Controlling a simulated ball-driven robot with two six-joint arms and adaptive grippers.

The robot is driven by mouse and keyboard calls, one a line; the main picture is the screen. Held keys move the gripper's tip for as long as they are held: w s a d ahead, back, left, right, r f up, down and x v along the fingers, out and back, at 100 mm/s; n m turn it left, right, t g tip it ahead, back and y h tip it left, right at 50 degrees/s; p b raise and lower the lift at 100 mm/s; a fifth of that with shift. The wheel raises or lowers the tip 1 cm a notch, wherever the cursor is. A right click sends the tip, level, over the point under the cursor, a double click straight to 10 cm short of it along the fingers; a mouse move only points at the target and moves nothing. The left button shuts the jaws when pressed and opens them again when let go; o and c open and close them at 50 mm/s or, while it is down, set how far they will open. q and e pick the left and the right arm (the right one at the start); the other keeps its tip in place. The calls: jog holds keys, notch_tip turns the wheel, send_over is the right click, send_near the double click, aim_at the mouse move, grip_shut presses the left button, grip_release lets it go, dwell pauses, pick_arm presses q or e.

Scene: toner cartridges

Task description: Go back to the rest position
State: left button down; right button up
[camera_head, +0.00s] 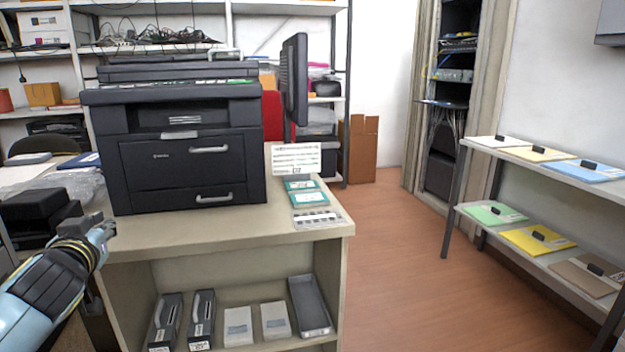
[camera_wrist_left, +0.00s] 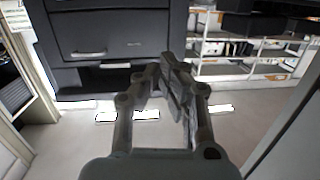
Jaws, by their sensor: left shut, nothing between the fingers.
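My left gripper (camera_head: 104,232) is at the left edge of the counter in the head view, in front of and to the left of the black printer (camera_head: 180,135). It is shut and empty. In the left wrist view my left gripper (camera_wrist_left: 172,75) has its fingers together, with the dark front of a cabinet or printer behind it. On the shelf under the counter stand two dark toner cartridges (camera_head: 165,322) (camera_head: 201,318), two white boxes (camera_head: 237,326) (camera_head: 275,320) and a dark tray (camera_head: 309,305). My right gripper is not in view.
The counter (camera_head: 255,232) carries the printer, a monitor (camera_head: 293,80) and cards (camera_head: 306,190). A rack (camera_head: 510,150) with coloured folders stands at right. The wooden floor (camera_head: 400,260) between counter and rack is clear. Black boxes (camera_head: 38,210) are at left.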

pick_arm(q)
jog(key=s+d+f+m+g+h, duration=0.1)
jog(key=s+d+f+g+h, duration=0.2)
jog(key=s, duration=1)
jog(key=s+d+f+m+g, duration=0.25)
jog(key=s+d+g, duration=0.2)
jog(key=s, duration=0.75)
jog(key=s+d+f+m+g+h, duration=0.1)
jog(key=s+d+f+g+h, duration=0.25)
jog(key=s, duration=0.95)
notch_tip(320, 180, down, 26)
jog(key=s+a+g+y, duration=0.2)
jog(key=s+g, duration=0.1)
jog(key=s+a+f+g, duration=0.1)
jog(key=s+f, duration=1.5)
jog(key=s, duration=0.2)
jog(key=shift+s+a, duration=0.2)
jog(key=shift+s, duration=0.15)
jog(key=shift+f+n, duration=0.1)
jog(key=shift+n, duration=0.15)
